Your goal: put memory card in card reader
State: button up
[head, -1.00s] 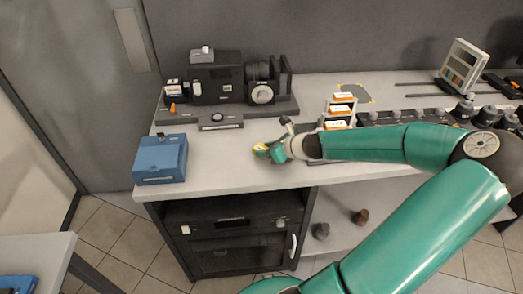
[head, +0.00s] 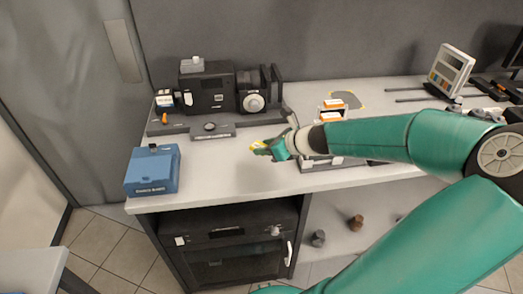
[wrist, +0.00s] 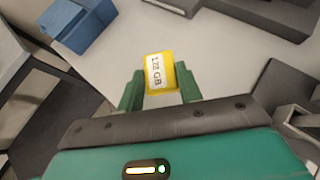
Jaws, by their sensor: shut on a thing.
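A memory card, yellow with a white label reading 128 GB (wrist: 158,72), is held between the green fingers of my gripper (wrist: 161,88). In the head view the card (head: 258,147) shows as a small yellow patch at the tip of my gripper (head: 268,149), over the bare front of the table. A blue box (head: 153,171) with a dark slot-like part on top, likely the card reader, stands at the table's front left corner. It also shows in the wrist view (wrist: 78,24), up and left of the card. The card and the box are apart.
A black camera (head: 207,90) and lens stand on a dark base (head: 212,130) at the back left. A holder with orange-labelled cards (head: 332,106) stands behind my arm. The tabletop between my gripper and the blue box is clear.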

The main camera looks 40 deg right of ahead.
jog(key=s+a+r, duration=0.3)
jog(key=s+r, duration=0.1)
jog(key=s, duration=0.4)
jog(key=shift+s, duration=0.4)
